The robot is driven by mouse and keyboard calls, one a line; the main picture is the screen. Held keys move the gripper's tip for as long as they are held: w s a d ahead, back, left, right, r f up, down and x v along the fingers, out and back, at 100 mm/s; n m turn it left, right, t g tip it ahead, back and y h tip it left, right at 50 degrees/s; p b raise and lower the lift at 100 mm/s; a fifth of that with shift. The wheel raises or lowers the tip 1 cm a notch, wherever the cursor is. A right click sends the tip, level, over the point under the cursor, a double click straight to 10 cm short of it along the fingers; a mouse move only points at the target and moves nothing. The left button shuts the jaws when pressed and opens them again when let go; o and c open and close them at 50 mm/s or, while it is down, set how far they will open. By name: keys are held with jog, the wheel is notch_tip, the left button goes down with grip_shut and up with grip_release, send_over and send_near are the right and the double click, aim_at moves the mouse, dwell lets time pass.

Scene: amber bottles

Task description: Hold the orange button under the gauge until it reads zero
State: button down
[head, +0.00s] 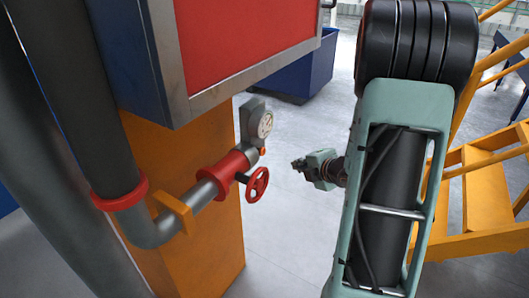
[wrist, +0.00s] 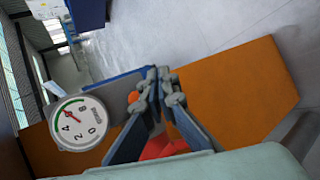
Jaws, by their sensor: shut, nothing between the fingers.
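The round white gauge (head: 264,124) sits in a grey housing on the pipe fitting, right of the orange pillar. It shows large and tilted in the wrist view (wrist: 79,122), with a red needle and a green arc; I cannot read its value surely. The orange button (head: 262,151) is just below the gauge.
A red handwheel (head: 257,184) stands just below the button, on a grey pipe with a red flange (head: 222,172). A red panel box (head: 245,45) hangs above. Yellow stairs (head: 485,180) are at the right. Open grey floor (head: 290,240) lies between.

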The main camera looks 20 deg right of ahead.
jog(key=w+a+b, duration=0.1)
jog(key=w+a, duration=0.4)
jog(key=w, duration=0.2)
jog(key=shift+a, duration=0.15)
dwell(0.3)
jog(key=shift+w+a+b, duration=0.1)
jog(key=shift+w+b, duration=0.05)
jog(key=shift+b, duration=0.15)
dwell(1.1)
jog(key=shift+w+a, duration=0.15)
jog(key=shift+w, duration=0.05)
jog(key=shift+w+a+b, duration=0.35)
jog(key=shift+w+b, duration=0.05)
dwell(1.9)
jog(key=shift+d, duration=0.1)
dwell(1.9)
jog(key=shift+s+d, duration=0.5)
jog(key=shift+s, duration=0.25)
